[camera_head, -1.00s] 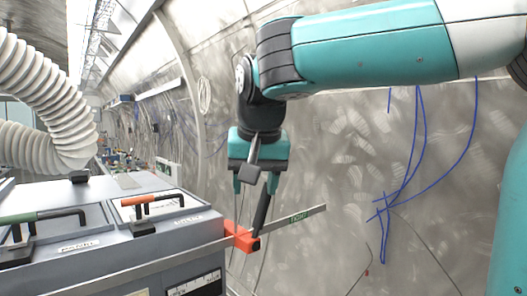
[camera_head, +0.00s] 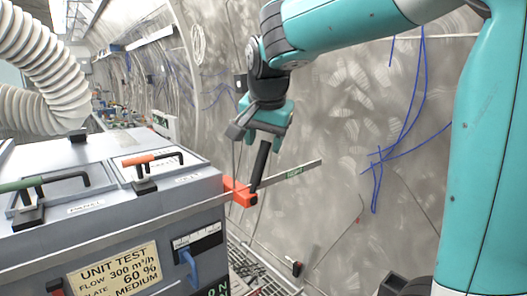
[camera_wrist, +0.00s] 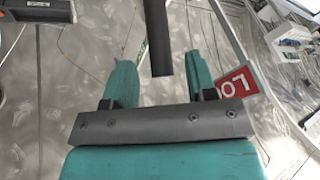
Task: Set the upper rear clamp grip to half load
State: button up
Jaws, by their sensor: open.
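The upper clamp is a flat metal bar (camera_head: 110,231) along the top edge of the grey unit, with an orange jaw (camera_head: 240,193) at the unit's far right corner. Its black grip (camera_head: 260,166) rises from the orange jaw, leaning slightly right. A green label (camera_head: 294,172) is on the bar's free end. My gripper (camera_head: 263,138) is just above the grip's top, and its fingers are mostly hidden in the head view. In the wrist view, my gripper (camera_wrist: 160,78) is open, with the black grip (camera_wrist: 160,40) showing between its teal fingers; contact cannot be told.
The grey unit (camera_head: 95,185) carries orange (camera_head: 138,160) and green (camera_head: 22,184) lid handles. A ribbed white hose (camera_head: 45,70) hangs above it. Blue cables (camera_head: 403,130) hang on the wall. A red sign (camera_wrist: 235,82) is beside the right finger in the wrist view.

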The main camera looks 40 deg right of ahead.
aim_at(264, 147)
jog(key=shift+p+x, duration=0.3)
jog(key=shift+x, duration=1.7)
grip_shut()
